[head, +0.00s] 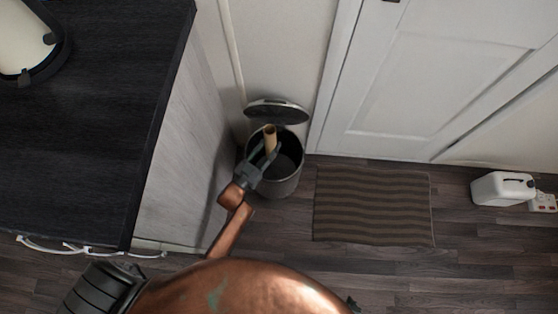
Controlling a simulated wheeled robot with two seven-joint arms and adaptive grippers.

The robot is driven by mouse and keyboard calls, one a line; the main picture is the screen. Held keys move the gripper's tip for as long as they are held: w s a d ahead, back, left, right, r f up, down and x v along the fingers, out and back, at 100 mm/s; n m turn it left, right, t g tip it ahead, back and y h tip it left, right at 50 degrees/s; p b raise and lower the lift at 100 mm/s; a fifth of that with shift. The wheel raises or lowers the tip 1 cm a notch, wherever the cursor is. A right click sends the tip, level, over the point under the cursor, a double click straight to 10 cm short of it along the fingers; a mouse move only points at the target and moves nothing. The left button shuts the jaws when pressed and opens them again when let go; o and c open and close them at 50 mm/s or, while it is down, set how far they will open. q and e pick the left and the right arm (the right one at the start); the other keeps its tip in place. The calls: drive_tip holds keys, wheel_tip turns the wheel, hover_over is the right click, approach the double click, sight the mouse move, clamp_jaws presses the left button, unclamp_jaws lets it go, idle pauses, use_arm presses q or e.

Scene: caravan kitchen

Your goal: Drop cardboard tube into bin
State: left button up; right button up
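The cardboard tube (270,137) is a short tan cylinder, roughly upright, over the mouth of the bin. The bin (283,186) is a round grey metal can on the floor with its lid (277,111) raised at the back. My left gripper (269,151) reaches over the bin's near left rim, with its fingers on either side of the tube's lower part, and appears shut on it. The exact finger contact is small and hard to see. The bin's dark inside is partly hidden by the gripper. My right gripper is not in view.
A dark-topped counter (85,110) with a pale side panel stands close left of the bin. A wall is behind it. A striped mat (373,206) lies on the floor to the right, before a white door (430,75). A white canister (502,188) stands far right.

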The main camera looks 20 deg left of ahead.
sight(266, 139)
use_arm(q)
drive_tip(key=shift+f, duration=0.2)
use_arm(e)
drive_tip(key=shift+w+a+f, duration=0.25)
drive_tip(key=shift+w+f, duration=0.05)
use_arm(q)
drive_tip(key=o, duration=0.8)
drive_tip(key=shift+r, duration=0.1)
wheel_tip(266, 139, up, 10)
drive_tip(key=shift+f, duration=0.1)
drive_tip(key=shift+s, duration=0.1)
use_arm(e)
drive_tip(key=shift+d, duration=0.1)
